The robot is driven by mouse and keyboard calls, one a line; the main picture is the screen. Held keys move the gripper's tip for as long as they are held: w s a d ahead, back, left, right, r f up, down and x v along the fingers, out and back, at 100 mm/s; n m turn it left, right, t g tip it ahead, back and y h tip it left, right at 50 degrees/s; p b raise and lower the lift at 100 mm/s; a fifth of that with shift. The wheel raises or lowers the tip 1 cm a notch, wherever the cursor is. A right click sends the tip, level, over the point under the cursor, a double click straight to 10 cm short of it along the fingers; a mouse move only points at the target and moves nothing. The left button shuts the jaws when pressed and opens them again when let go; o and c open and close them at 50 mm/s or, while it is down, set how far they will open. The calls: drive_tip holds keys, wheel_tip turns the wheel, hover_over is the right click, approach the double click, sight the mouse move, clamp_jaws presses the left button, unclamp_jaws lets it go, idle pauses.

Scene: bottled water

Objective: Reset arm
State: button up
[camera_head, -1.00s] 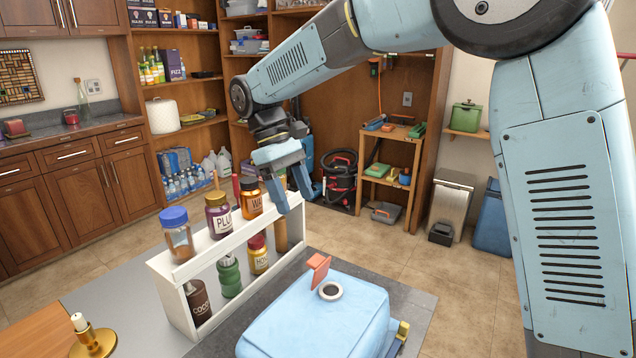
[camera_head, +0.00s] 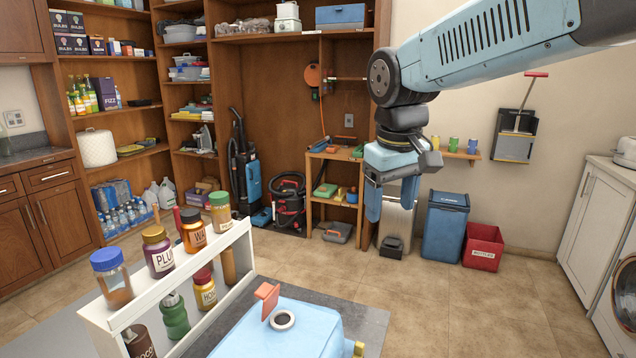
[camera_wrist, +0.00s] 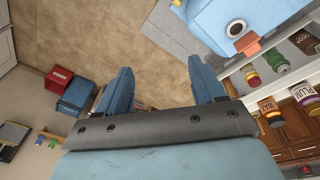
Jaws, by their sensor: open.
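My gripper (camera_head: 390,203) hangs from my raised arm at the right of the middle in the head view, its fingers pointing down. In the wrist view my gripper (camera_wrist: 160,92) shows two blue fingers spread apart with only floor between them, so it is open and empty. It is to the right of the white two-level rack (camera_head: 120,316) and apart from it. Jars stand on the rack's top, including one with a blue lid (camera_head: 111,278), a plum jar (camera_head: 159,251) and a green-lidded jar (camera_head: 220,212).
The lower rack level holds a green bottle (camera_head: 174,316) and a yellow jar (camera_head: 205,289). A blue bin (camera_head: 444,226) and a red crate (camera_head: 483,247) stand along the back wall. A wooden stand (camera_head: 331,165) and vacuum cleaners are further left. The tiled floor at right is clear.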

drive_tip(key=s+d+f+m+t, duration=0.2)
drive_tip(key=s+d+m+t, duration=0.1)
drive_tip(key=s+d, duration=0.6)
drive_tip(key=shift+d+f+m, duration=0.3)
drive_tip(key=shift+d+m, duration=0.3)
drive_tip(key=shift+m, duration=0.2)
drive_tip(key=shift+s+d+f+t, duration=0.3)
drive_tip(key=shift+s+d+t, duration=0.05)
drive_tip(key=shift+t, duration=0.05)
